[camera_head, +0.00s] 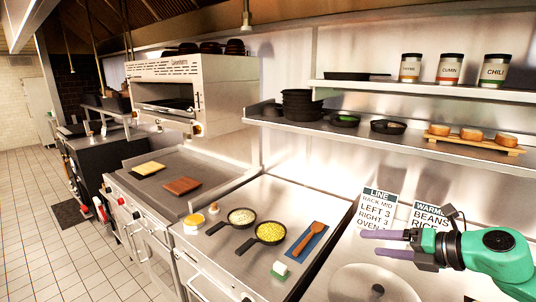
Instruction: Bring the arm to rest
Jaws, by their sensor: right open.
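My right gripper (388,243) is at the lower right. Its two purple fingers point left and stand apart, with nothing between them. The green arm (495,256) behind it comes in from the right edge. The gripper is in front of two printed cards and appears above a round metal lid (372,284); I cannot tell the exact height. My left gripper is not in view.
Two small pans (268,233) and a wooden spatula on a blue cloth (309,240) are on the steel counter left of my gripper. A white-and-green block (280,269) is near the front. Shelves (400,88) with jars and pans run along the wall.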

